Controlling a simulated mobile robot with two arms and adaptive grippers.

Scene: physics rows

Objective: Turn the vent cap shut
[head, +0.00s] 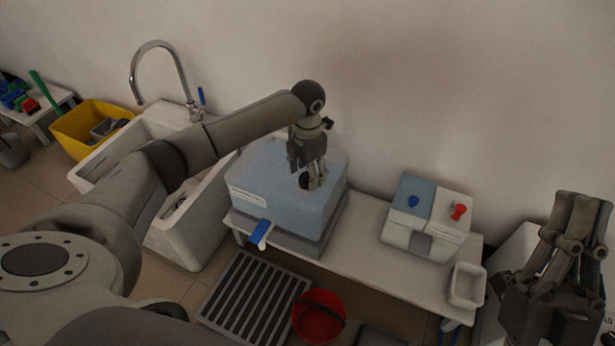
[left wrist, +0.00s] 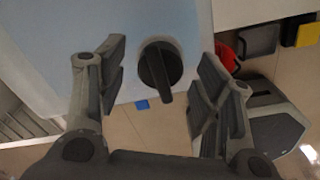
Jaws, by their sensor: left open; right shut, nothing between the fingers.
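The vent cap (left wrist: 158,68) is a dark round knob with a raised bar handle. It sits on top of the light blue box (head: 275,197), which stands on the white bench. In the head view the cap (head: 305,181) is partly hidden by my left gripper (head: 313,184). In the left wrist view my left gripper (left wrist: 160,88) is open, with one finger on each side of the cap and visible gaps between. The bar of the cap points toward the lower edge of that view. My right gripper (head: 580,215) is shut and empty at the far right, away from the box.
A blue lever (head: 260,231) juts from the box's front. A box with blue and red knobs (head: 428,217) and a small white tray (head: 467,286) are on the bench (head: 365,265). A red bucket (head: 318,316) and floor grate (head: 253,300) lie in front. A sink with tap (head: 160,60) is left.

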